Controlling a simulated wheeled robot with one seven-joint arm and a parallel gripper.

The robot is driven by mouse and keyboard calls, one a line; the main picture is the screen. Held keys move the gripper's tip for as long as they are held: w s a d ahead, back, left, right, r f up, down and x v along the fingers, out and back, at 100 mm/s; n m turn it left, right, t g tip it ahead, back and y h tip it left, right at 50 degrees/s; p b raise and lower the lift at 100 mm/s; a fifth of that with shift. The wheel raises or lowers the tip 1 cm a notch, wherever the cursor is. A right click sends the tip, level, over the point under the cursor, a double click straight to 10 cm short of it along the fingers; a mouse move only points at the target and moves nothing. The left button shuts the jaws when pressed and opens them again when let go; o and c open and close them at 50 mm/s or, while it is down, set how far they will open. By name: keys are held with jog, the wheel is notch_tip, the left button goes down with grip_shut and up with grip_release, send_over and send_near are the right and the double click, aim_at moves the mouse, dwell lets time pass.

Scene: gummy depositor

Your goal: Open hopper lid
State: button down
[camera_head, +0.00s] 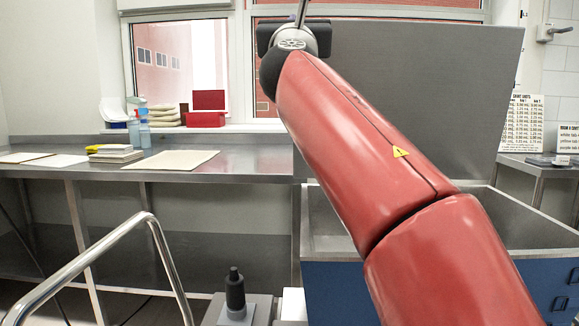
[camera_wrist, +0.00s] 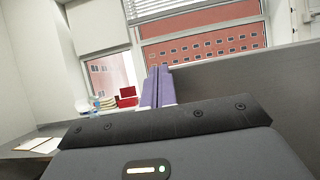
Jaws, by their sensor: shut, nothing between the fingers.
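The hopper lid (camera_head: 450,95) is a large flat grey metal panel. It stands raised and nearly upright behind the open steel hopper (camera_head: 322,222), which has a blue front. The red arm crosses in front of the lid and hopper and hides part of both. In the wrist view the lid (camera_wrist: 235,85) fills the right side as a grey panel. My gripper (camera_wrist: 158,68) shows there as two purple fingers side by side, shut and empty. The fingers are close to the lid's upper left edge in that view; I cannot tell whether they touch it.
A steel counter (camera_head: 250,160) runs along the left, with papers, bottles and a red box (camera_head: 205,118) near the window. A bent metal rail (camera_head: 118,232) stands at front left. A dark knob (camera_head: 235,290) stands low in front. A side table with sign cards (camera_head: 522,122) is at right.

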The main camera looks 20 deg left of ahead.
jog(key=shift+w+a+r, duration=0.15)
jog(key=shift+w+r, duration=0.05)
jog(key=shift+w, duration=0.45)
jog(key=b+v, duration=0.5)
jog(key=v, duration=0.3)
